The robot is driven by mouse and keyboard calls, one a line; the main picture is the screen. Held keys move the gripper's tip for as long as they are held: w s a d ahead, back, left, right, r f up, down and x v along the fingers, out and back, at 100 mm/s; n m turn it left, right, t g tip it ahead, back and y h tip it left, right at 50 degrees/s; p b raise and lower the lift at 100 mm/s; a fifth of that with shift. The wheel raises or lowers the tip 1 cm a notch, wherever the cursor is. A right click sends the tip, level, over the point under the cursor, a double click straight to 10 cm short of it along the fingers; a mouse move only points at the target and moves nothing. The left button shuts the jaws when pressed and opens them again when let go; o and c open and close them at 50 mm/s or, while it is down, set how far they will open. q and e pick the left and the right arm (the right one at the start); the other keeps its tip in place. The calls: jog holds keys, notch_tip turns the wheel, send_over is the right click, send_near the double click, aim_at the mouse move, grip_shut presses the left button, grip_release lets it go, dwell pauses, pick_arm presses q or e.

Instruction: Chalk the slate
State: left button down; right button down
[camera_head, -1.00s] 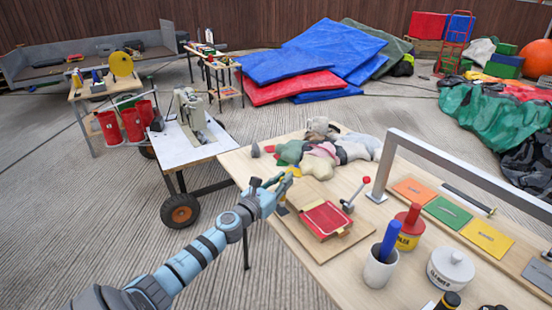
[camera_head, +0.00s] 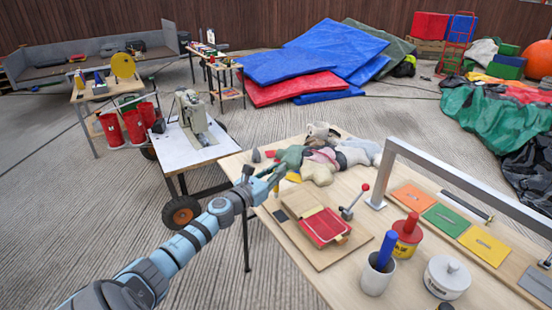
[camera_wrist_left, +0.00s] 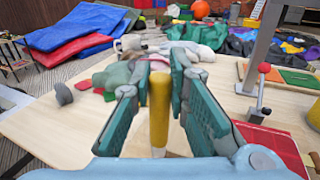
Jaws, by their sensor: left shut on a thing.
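My left gripper (camera_head: 270,181) is shut on a yellow stick (camera_wrist_left: 159,108), seen between its fingers in the left wrist view. In the head view it hangs over the left edge of the wooden table, near a small dark square (camera_head: 280,215) on a wooden board (camera_head: 318,258). The stick looks apart from the table, though I cannot tell its exact height. A grey plate (camera_head: 537,284) lies at the right edge in a row of coloured plates. I cannot tell whether the dark square or the grey plate is the slate. My right gripper is not in view.
A cloth pile (camera_head: 322,163) lies behind. A white cup (camera_head: 376,277), a red-topped pot (camera_head: 408,237) and a white lidded pot (camera_head: 447,277) stand right. A metal frame (camera_head: 460,185) spans the table.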

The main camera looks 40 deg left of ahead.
pick_arm(q)
jog(key=shift+r+p, duration=0.85)
jog(key=shift+r, duration=0.35)
jog(key=shift+f, duration=0.15)
